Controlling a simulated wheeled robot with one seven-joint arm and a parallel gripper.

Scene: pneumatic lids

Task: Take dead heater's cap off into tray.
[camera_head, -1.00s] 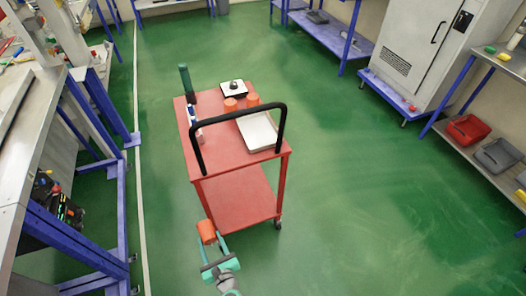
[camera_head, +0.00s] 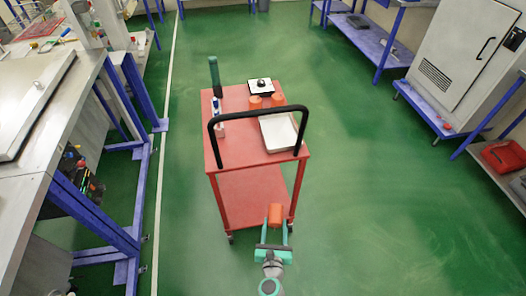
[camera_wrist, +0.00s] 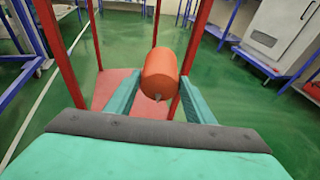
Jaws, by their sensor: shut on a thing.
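My gripper (camera_head: 275,228) is shut on an orange cylindrical cap (camera_head: 275,214), held low in front of the red cart (camera_head: 222,150). In the wrist view the cap (camera_wrist: 160,74) sits between the two teal fingers, with a small pale tip at its near end. The white tray (camera_head: 278,134) lies on the cart's top at the right, above and beyond my gripper. Two more orange caps (camera_head: 255,102) (camera_head: 278,100) stand just behind the tray. I cannot tell which thing is the dead heater.
A black handle bar (camera_head: 258,112) arches over the cart's near edge. A green-handled tool (camera_head: 214,76), a blue-and-white bottle (camera_head: 216,108) and a white plate with a black knob (camera_head: 261,87) are on the cart. Benches line both sides; green floor is clear around the cart.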

